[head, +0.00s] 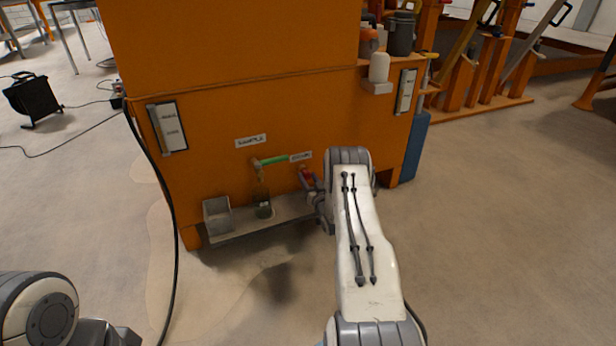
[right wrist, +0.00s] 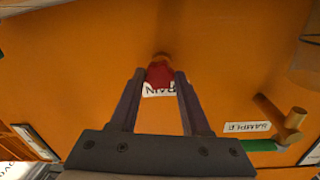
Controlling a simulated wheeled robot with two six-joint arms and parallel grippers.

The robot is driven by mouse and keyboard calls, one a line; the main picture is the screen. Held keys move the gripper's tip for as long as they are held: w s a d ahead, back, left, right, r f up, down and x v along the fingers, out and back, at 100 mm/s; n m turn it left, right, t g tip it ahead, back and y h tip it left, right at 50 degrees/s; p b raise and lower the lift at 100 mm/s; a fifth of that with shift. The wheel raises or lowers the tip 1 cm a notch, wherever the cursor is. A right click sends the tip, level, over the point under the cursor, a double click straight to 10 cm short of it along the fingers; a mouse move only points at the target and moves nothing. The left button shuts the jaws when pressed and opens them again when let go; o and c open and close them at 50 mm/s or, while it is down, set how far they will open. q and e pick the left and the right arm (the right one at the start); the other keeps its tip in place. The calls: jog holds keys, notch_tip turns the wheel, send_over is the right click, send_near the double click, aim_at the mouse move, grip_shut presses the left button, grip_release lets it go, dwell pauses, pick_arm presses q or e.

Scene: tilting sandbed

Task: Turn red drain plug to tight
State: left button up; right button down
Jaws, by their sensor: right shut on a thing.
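The red drain plug (head: 307,175) sits low on the front of the orange cabinet, just under a small white label. In the right wrist view the red plug (right wrist: 159,74) is between the tips of my two fingers, in front of a white label that it partly covers. My right gripper (right wrist: 160,80) is shut on the plug. In the head view my right gripper (head: 311,183) is partly hidden by my own arm. My left arm shows only at the lower left corner, and its gripper is out of view.
Left of the plug is a sample valve with a green handle (head: 272,161); its green handle (right wrist: 262,146) also shows in the right wrist view. Below, a grey shelf (head: 268,223) holds a dark bottle (head: 262,205) and a metal box (head: 217,216). A black hose hangs at the cabinet's left.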

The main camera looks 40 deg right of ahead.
jog(key=m+p, duration=0.2)
jog(key=m, duration=0.1)
jog(key=shift+r+m+y, duration=0.15)
jog(key=shift+m+y, duration=0.15)
jog(key=shift+m, duration=0.1)
jog(key=m+p, duration=0.1)
jog(key=m, duration=0.3)
jog(key=shift+d+p, duration=0.1)
jog(key=shift+p, duration=0.25)
jog(key=m, duration=0.3)
jog(key=shift+s+m+g+y+p, duration=0.1)
jog(key=shift+m+g+y+p, duration=0.2)
jog(key=shift+p, duration=0.1)
jog(key=shift+f+m+y, duration=0.2)
jog(key=shift+m+y, duration=0.1)
jog(key=shift+m, duration=1.5)
jog(key=shift+c, duration=1.9)
grip_release()
jog(key=shift+r+p, duration=0.1)
jog(key=shift+p, duration=0.2)
